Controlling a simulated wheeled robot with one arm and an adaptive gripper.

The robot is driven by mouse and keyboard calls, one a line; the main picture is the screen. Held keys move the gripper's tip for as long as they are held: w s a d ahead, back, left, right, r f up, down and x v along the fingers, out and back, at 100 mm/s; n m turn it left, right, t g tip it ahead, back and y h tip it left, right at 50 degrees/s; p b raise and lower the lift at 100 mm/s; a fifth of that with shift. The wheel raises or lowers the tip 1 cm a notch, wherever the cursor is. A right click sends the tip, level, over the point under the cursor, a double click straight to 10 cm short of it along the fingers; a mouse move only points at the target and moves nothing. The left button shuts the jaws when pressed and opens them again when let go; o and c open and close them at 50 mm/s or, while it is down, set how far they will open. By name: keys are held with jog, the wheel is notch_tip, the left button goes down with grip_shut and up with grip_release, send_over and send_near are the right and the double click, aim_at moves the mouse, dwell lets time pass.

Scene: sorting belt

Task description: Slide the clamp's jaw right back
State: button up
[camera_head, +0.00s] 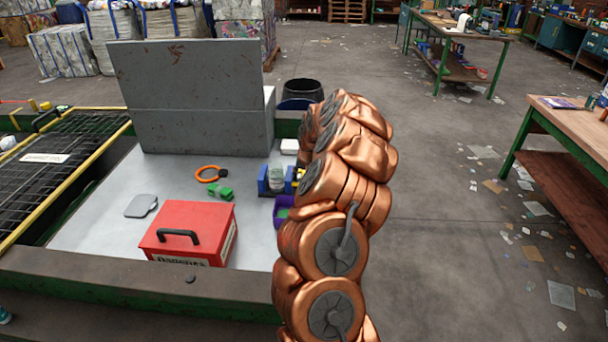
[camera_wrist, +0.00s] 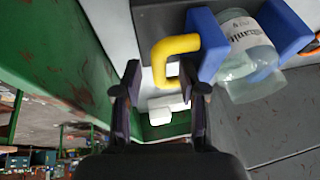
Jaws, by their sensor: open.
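The clamp shows in the wrist view with a blue sliding jaw (camera_wrist: 207,45) carrying a yellow handle (camera_wrist: 174,46), and a second blue jaw (camera_wrist: 286,30) farther right. A clear labelled container (camera_wrist: 246,58) sits between the two jaws. In the head view the clamp's blue jaw (camera_head: 263,181) and the container (camera_head: 276,178) stand on the table just left of my arm, which partly hides the yellow handle. My gripper (camera_wrist: 163,85) is open and empty. The yellow handle is close to its fingertips; I cannot tell if they touch. My gripper is hidden behind my arm in the head view.
A red toolbox (camera_head: 190,230), an orange ring (camera_head: 207,174), green blocks (camera_head: 221,192) and a grey flat piece (camera_head: 141,206) lie on the table. A purple bin (camera_head: 282,209) stands near the clamp. A grey panel (camera_head: 190,95) rises behind. A white block (camera_head: 289,146) lies beyond the clamp.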

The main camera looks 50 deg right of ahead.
grip_shut()
dwell(0.3)
dwell(0.4)
